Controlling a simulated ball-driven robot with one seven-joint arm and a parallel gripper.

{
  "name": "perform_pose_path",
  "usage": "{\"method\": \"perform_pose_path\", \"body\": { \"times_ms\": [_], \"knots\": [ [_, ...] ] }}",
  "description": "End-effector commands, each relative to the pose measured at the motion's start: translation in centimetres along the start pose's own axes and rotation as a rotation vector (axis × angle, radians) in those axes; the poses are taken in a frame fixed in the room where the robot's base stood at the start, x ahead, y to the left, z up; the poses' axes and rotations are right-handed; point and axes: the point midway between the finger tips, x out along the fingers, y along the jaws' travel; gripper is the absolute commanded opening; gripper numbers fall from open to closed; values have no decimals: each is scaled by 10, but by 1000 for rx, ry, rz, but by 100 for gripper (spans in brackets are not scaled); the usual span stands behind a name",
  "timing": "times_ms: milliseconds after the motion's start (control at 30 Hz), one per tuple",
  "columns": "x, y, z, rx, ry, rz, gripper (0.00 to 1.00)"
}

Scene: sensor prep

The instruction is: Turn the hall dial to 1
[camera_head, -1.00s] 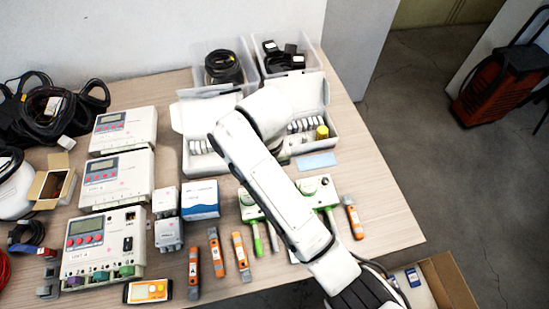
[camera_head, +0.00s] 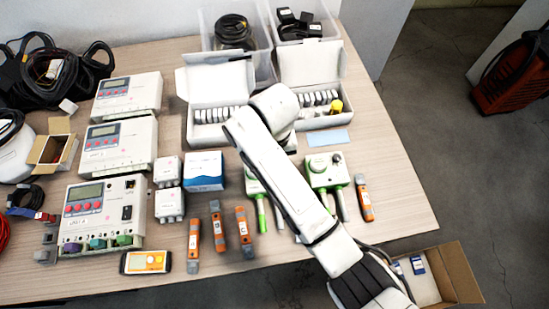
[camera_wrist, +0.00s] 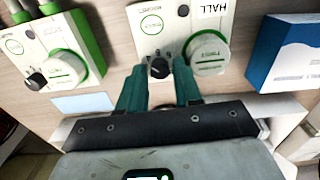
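The white-and-green HALL unit (camera_wrist: 165,28) is upside down in the wrist view, with a small dark knob (camera_wrist: 160,68) and a large pale round knob (camera_wrist: 208,55) ringed in green. My gripper (camera_wrist: 160,75) has green fingers, one on each side of the dark knob. The gap between them is about the knob's width; I cannot tell whether they touch it. The setting is not readable. In the head view the HALL unit (camera_head: 256,186) is partly behind my arm, which also hides the gripper.
A similar green-and-white unit (camera_head: 322,176) stands to the right, also in the wrist view (camera_wrist: 58,55). A blue-and-white box (camera_head: 205,171) is on the left. Orange-grey tools (camera_head: 218,238) lie in front. Open white boxes (camera_head: 219,85) stand behind. The table's right edge is near.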

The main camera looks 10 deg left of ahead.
Motion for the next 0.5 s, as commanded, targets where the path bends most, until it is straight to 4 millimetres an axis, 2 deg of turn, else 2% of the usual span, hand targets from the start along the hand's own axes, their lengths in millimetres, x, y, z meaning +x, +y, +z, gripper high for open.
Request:
{"method": "perform_pose_path", "body": {
  "times_ms": [333, 500],
  "knots": [
    [4, 0, 0, 0, 1, 0, 34],
    [4, 0, 0, 0, 1, 0, 17]
  ]
}}
